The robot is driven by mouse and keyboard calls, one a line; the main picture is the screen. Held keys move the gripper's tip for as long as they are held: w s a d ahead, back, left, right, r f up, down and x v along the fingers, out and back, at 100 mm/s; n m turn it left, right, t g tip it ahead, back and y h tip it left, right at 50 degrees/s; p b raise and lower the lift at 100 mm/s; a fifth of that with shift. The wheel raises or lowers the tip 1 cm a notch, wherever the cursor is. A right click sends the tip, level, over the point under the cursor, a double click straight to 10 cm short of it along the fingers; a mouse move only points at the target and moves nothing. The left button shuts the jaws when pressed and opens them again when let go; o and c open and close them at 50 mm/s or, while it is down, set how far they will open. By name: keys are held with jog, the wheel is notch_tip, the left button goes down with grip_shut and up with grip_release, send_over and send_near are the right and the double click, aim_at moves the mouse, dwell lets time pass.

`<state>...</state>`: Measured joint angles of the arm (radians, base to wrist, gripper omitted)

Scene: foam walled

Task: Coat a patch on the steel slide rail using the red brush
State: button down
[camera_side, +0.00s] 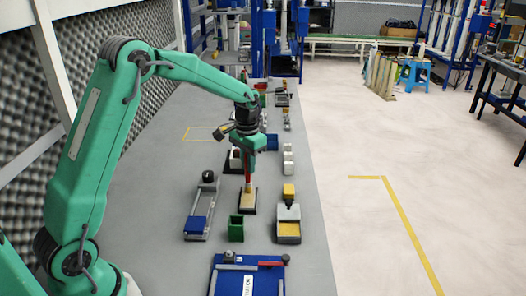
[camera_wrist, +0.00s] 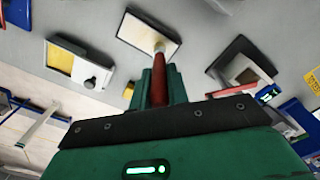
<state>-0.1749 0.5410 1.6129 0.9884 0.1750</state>
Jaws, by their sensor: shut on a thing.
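My gripper (camera_side: 247,150) points down over the middle of the bench, shut on the upright red brush (camera_side: 247,174). In the wrist view the brush's red handle (camera_wrist: 159,80) runs out from between the fingers. Its pale lower end is over a flat, dark-edged plate with a pale tan top (camera_side: 248,206), which also shows in the wrist view (camera_wrist: 137,32). I cannot tell if the tip touches it. A long grey piece with a blue block and a dark knob, which looks like the slide rail (camera_side: 203,203), lies left of the plate.
A small green open box (camera_side: 236,229) stands in front of the plate. A grey and yellow device (camera_side: 288,222) stands to the right, near the bench edge. A blue board (camera_side: 232,283) lies at the front. Small items stand behind the gripper. The left bench is clear beside the foam wall.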

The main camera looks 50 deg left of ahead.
jog(key=shift+s+d, duration=2.7)
notch_tip(320, 180, up, 8)
